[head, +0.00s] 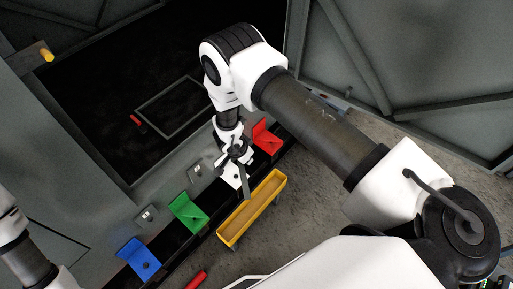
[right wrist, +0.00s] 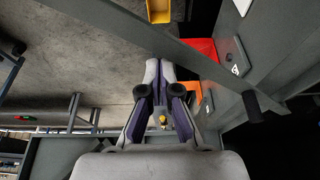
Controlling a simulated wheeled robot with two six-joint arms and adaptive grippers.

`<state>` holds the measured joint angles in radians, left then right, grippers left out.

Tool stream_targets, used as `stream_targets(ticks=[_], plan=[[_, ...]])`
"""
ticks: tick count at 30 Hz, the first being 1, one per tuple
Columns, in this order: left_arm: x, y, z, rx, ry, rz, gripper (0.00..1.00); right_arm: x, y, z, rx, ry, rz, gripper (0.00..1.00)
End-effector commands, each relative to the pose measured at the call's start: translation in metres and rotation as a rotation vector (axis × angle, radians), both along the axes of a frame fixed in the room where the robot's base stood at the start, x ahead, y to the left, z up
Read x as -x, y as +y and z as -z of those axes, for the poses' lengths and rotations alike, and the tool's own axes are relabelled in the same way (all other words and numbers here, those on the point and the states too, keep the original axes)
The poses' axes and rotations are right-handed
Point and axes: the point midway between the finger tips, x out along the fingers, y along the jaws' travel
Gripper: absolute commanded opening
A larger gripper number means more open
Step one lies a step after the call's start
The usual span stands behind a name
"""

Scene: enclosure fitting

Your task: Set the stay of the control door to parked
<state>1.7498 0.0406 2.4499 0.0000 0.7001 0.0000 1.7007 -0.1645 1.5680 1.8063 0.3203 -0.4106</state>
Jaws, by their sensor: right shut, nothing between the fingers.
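My right gripper (head: 238,157) points down in front of the enclosure sill. In the right wrist view its fingers (right wrist: 159,68) are shut together with nothing between them. A long grey bar (right wrist: 205,62), probably the stay, crosses just beyond the fingertips and ends in a black knob (right wrist: 253,106). I cannot tell whether the fingers touch it. In the head view a short grey length (head: 246,184) shows below the gripper; the rest is hidden. Which panel is the control door is unclear. My left arm shows at the lower left edge, its gripper out of frame.
Blue (head: 139,259), green (head: 188,212) and red (head: 266,136) trays line the sill. A yellow trough (head: 251,209) stands in front. A grey door panel (head: 420,50) stands at the upper right. A yellow knob (head: 47,55) sticks out at the left. Inside is a dark opening with a rectangular frame (head: 172,105).

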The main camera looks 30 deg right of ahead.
Motion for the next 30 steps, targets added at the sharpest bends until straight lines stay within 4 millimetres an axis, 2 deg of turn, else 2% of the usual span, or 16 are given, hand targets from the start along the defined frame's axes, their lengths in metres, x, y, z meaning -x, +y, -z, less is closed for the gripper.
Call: stream_targets(ticks=[3,8,11,15,18,24,30], plan=[[0.0,0.0,-0.007,0.0,0.0,0.001,0.38,-0.011,0.03,-0.002,-0.002,-0.003,-0.003,0.0],[0.0,0.0,-0.005,0.0,0.0,0.001,0.38,-0.033,0.074,0.002,-0.003,-0.004,-0.004,0.0],[0.0,0.0,0.005,0.0,0.0,0.001,0.38,-0.05,0.101,0.005,-0.003,-0.005,-0.004,0.0],[0.0,0.0,0.03,0.0,0.0,0.001,0.38,-0.077,0.134,0.01,-0.004,-0.006,-0.004,0.0],[0.0,0.0,0.047,0.0,0.0,0.001,0.38,-0.092,0.15,0.01,-0.002,-0.004,-0.003,0.0],[0.0,0.0,0.073,0.0,0.0,0.001,0.38,-0.115,0.17,0.008,-0.003,-0.002,0.059,0.0],[0.0,0.0,0.087,0.0,0.0,0.001,0.38,-0.129,0.181,0.004,-0.003,-0.002,0.113,0.0]])
